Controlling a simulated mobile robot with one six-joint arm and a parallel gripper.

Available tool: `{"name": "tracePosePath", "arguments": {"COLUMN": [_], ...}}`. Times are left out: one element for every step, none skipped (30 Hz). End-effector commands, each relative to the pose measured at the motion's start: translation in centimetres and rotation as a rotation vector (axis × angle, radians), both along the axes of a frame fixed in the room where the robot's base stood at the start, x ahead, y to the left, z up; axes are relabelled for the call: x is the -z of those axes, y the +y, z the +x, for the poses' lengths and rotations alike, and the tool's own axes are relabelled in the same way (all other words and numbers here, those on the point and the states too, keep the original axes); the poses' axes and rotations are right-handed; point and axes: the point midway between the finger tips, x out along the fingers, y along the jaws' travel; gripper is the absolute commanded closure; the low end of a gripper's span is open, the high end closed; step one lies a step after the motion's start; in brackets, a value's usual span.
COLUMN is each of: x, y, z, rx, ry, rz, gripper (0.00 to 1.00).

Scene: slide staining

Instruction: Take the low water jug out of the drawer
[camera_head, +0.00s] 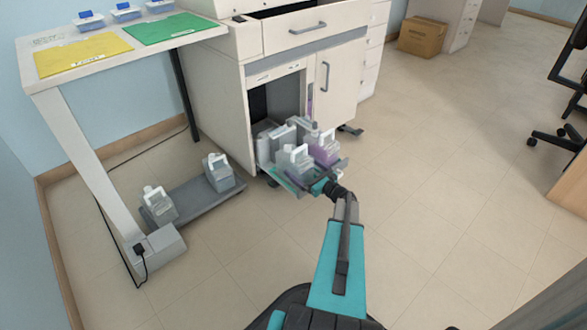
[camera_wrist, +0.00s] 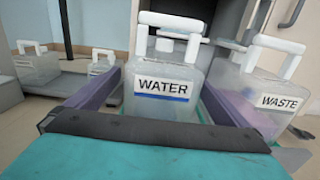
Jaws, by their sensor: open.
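The water jug, clear with a white handle and a "WATER" label, stands upright in the middle of the wrist view (camera_wrist: 163,106). In the head view the jug (camera_head: 290,162) sits on the pulled-out drawer (camera_head: 287,182) at the cabinet's base. My gripper (camera_head: 309,181) is open at the drawer's front. In the wrist view its fingers (camera_wrist: 162,88) reach along both sides of the jug's body. I cannot tell whether they touch it. The jug's lower part is hidden behind the gripper, and its water level is hard to make out.
A "WASTE" jug (camera_wrist: 262,92) with purple liquid stands close at the right in the drawer. Grey containers (camera_head: 275,138) stand behind. Two more jugs (camera_head: 158,203) (camera_head: 219,172) stand on a low grey platform (camera_head: 193,199) at left.

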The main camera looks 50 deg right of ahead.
Motion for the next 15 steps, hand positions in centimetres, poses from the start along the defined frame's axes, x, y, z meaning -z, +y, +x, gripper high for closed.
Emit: {"name": "tracePosePath", "arguments": {"x": [0.0,0.0,0.0,0.0,0.0,0.0,0.0,0.0,0.0,0.0,0.0,0.1,0.1,0.1,0.1], "y": [0.0,0.0,0.0,0.0,0.0,0.0,0.0,0.0,-0.1,-0.1,-0.1,-0.2,-0.2,-0.3,-0.3], "z": [0.0,0.0,0.0,0.0,0.0,0.0,0.0,0.0,0.1,0.3,0.4,0.7,1.0,1.3,1.7], "rx": [0.0,0.0,0.0,0.0,0.0,0.0,0.0,0.0,0.0,0.0,0.0,0.0,0.0,0.0,-0.001], "ry": [0.0,0.0,0.0,0.0,0.0,0.0,0.0,0.0,0.0,0.0,0.0,0.0,0.0,0.0,-0.001], "rz": [0.0,0.0,0.0,0.0,0.0,0.0,0.0,0.0,0.0,-0.001,-0.001,-0.001,-0.001,-0.001,-0.002], "gripper": [0.0,0.0,0.0,0.0,0.0,0.0,0.0,0.0,0.0,0.0,0.0,0.0,0.0,0.0,0.0]}}
